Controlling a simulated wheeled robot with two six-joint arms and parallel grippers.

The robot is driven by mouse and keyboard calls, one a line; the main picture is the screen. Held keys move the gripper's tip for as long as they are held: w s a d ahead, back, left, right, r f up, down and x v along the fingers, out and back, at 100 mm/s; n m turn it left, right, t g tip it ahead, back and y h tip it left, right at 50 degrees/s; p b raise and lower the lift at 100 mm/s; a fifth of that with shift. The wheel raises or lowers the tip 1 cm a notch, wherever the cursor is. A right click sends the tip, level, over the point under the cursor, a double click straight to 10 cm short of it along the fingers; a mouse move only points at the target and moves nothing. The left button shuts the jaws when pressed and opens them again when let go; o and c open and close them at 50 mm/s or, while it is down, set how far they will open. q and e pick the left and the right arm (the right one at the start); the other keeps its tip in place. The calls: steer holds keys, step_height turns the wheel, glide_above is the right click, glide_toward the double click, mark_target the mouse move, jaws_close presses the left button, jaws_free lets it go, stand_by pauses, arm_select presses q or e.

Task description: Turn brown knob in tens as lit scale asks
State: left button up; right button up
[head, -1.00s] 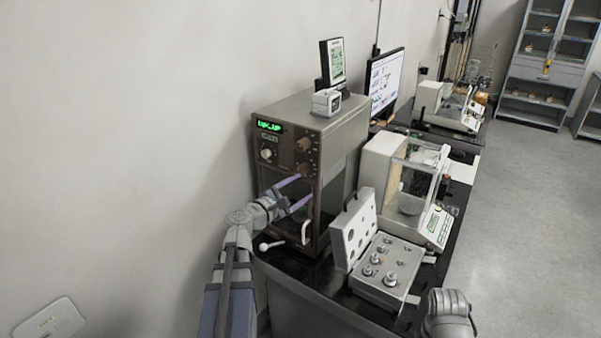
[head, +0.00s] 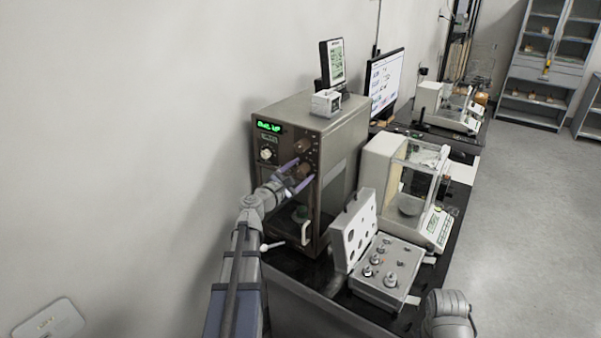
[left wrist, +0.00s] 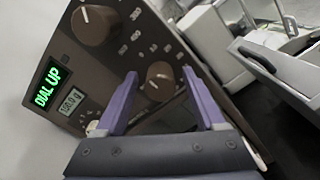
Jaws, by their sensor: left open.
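The lit scale is a brown-fronted balance (head: 343,136) with a green display (head: 268,126). In the left wrist view the display (left wrist: 53,82) reads "DIAL UP", above a small grey readout (left wrist: 71,102) that seems to show 150.0 g. An upper brown knob (head: 303,146) also shows large in the left wrist view (left wrist: 94,25), with numerals around it. A lower brown knob (left wrist: 160,80) lies between my left gripper's purple fingertips (left wrist: 159,77). My left gripper (head: 301,172) is open at the panel; contact cannot be told. My right gripper is out of view.
A pale knob (head: 267,154) sits left on the panel. A weight box (head: 388,288) with its lid raised and a glass-sided balance (head: 433,229) stand right of the lit scale. A small white device (head: 326,102) stands on top.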

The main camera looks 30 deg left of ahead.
arm_select(q)
steer(key=shift+w, duration=0.1)
steer(key=shift+c, duration=0.4)
jaws_close()
